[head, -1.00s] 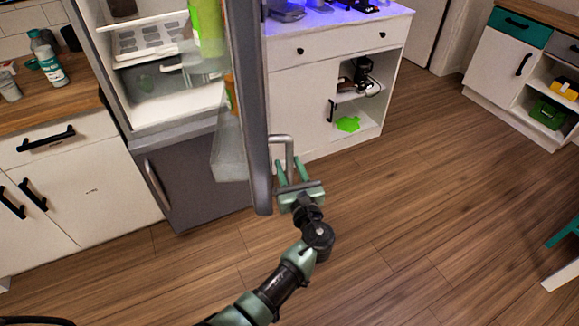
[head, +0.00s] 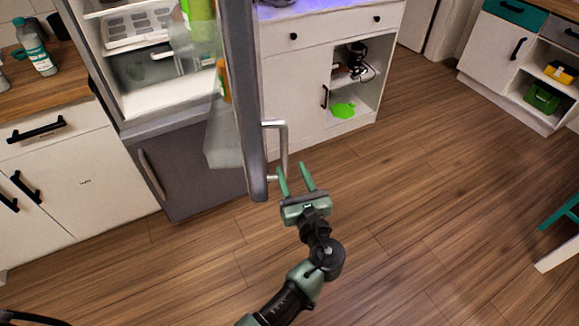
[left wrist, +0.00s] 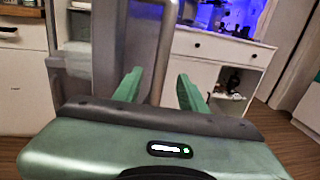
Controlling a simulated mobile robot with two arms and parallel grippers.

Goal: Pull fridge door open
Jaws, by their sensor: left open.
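The grey fridge door (head: 243,100) stands swung open in the head view, seen nearly edge-on, with bottles in its inner shelves. Its metal bar handle (head: 284,150) is on the outer face. My left gripper (head: 295,180) is open, just below and in front of the handle's lower end. In the left wrist view, the handle (left wrist: 165,60) runs up between the two green fingers (left wrist: 158,90), which do not close on it. The fridge interior (head: 140,70) shows shelves and a drawer. My right gripper is in neither view.
The lower grey freezer door (head: 190,178) is shut. A white cabinet (head: 310,60) with an open shelf stands behind the door. A wooden counter (head: 50,98) with bottles is at the left.

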